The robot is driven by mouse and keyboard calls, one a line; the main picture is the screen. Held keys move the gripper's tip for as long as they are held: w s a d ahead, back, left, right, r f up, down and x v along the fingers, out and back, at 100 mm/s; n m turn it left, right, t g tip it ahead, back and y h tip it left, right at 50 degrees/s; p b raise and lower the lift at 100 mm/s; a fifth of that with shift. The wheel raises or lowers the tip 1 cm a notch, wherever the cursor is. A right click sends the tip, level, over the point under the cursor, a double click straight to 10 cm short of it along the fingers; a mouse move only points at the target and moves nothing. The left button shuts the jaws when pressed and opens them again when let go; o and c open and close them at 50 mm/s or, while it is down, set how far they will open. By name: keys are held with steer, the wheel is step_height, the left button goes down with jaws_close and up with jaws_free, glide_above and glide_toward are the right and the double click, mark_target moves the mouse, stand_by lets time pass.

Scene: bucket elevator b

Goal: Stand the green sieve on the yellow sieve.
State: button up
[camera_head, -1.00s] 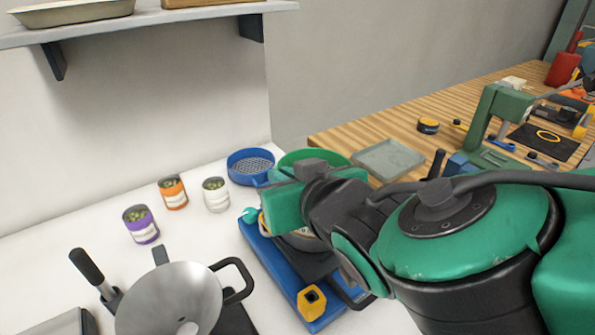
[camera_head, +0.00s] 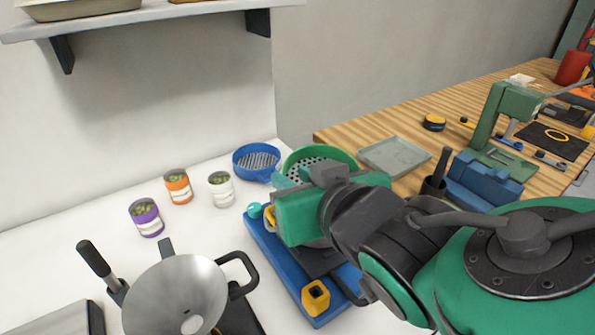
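The green sieve (camera_head: 335,153) shows behind my gripper, its round rim and perforated bottom partly visible; its near side is hidden. My gripper (camera_head: 290,180) is in front of it, at the picture's middle. Its body covers its fingertips, so I cannot tell whether they are open or touch the rim. A yellow sliver (camera_head: 268,214) shows at the left edge of my gripper, above the blue platform. It may belong to the yellow sieve, which I cannot otherwise make out.
A blue sieve (camera_head: 257,149) stands left of the green one. Three cans, purple (camera_head: 146,220), orange (camera_head: 178,187) and white (camera_head: 221,190), stand further left. A blue platform (camera_head: 262,245) with a yellow block (camera_head: 315,295) and a pan (camera_head: 175,295) lie in front. A grey tray (camera_head: 394,155) lies right.

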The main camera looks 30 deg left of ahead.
steer(key=v, duration=0.8)
steer(key=shift+s+d, duration=0.2)
steer(key=shift+r, duration=0.15)
steer(key=w+d+f+m+t+h, duration=0.1)
steer(key=w+d+f+m+h, duration=0.25)
steer(key=w+d, duration=0.5)
steer(key=w+d+f+m+h, duration=0.2)
steer(key=w+d+f+h, duration=0.15)
steer(key=w+d, duration=0.55)
steer(key=d+f+m+g+h, duration=0.1)
steer(key=d+f+m+h, duration=0.1)
steer(key=d, duration=0.7)
steer(key=d+f+m+g+h, duration=0.2)
steer(key=d+f, duration=0.1)
steer(key=d, duration=0.7)
steer(key=s+d+f+m+g, duration=0.2)
steer(key=s+d+m+g, duration=0.1)
steer(key=s+d, duration=0.5)
steer(key=s+d+f+m+g, duration=0.2)
steer(key=s+d+m+g, duration=0.1)
steer(key=s+d, duration=0.5)
steer(key=shift+s+d+m+y, duration=0.35)
steer(key=shift+d+m, duration=0.2)
steer(key=shift+d, duration=0.65)
steer(key=shift+f, duration=0.1)
